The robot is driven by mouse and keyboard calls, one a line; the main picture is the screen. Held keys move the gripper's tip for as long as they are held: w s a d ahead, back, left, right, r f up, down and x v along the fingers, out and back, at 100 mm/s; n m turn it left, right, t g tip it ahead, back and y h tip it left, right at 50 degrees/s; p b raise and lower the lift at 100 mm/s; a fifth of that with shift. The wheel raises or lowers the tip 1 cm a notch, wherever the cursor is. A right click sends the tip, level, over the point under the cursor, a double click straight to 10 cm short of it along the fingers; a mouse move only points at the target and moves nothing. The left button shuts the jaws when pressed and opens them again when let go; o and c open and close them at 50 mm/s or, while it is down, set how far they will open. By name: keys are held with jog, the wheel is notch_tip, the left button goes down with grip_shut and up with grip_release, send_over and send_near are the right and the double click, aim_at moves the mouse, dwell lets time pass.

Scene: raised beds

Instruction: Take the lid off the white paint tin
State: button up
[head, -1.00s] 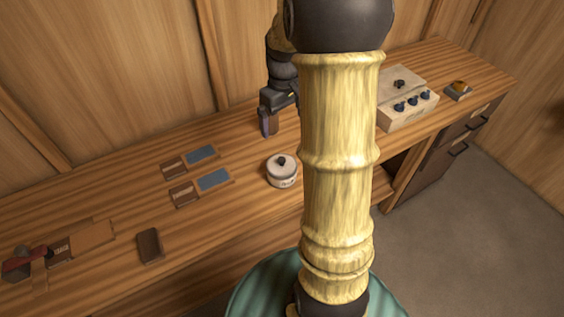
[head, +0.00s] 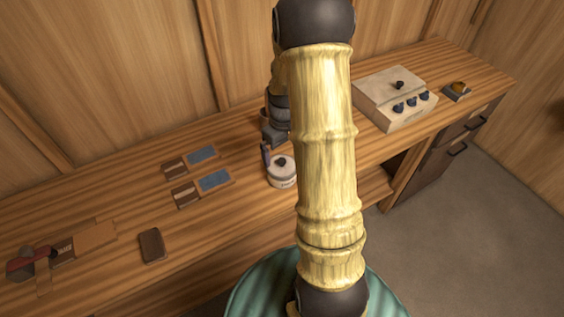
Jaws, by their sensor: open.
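The white paint tin (head: 281,178) stands upright on the wooden bench. Its lid (head: 275,167) is on top, with a dark round knob (head: 281,162) in the middle. My gripper (head: 270,155) is just behind and left of the knob, close above the lid. One dark finger shows at the tin's left edge. The gripper is open. My pale arm link hides the right part of the gripper, and I cannot tell whether a finger touches the tin.
Left of the tin lie two brown boards with blue panels (head: 214,180) and a dark brown block (head: 151,246). A beige box with dark knobs (head: 393,97) stands to the right. A wooden wall closes the back. The bench (head: 110,205) is clear between them.

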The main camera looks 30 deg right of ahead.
aim_at(282, 161)
jog(key=shift+f, duration=0.4)
jog(key=f, duration=0.1)
jog(key=f+p, duration=0.1)
jog(key=f, duration=0.2)
jog(key=shift+w+a+p, duration=0.15)
jog(key=shift+w+p, duration=0.1)
jog(key=shift+p, duration=0.05)
jog(key=shift+w+f, duration=0.1)
jog(key=shift+f, duration=0.5)
jog(key=c, duration=0.7)
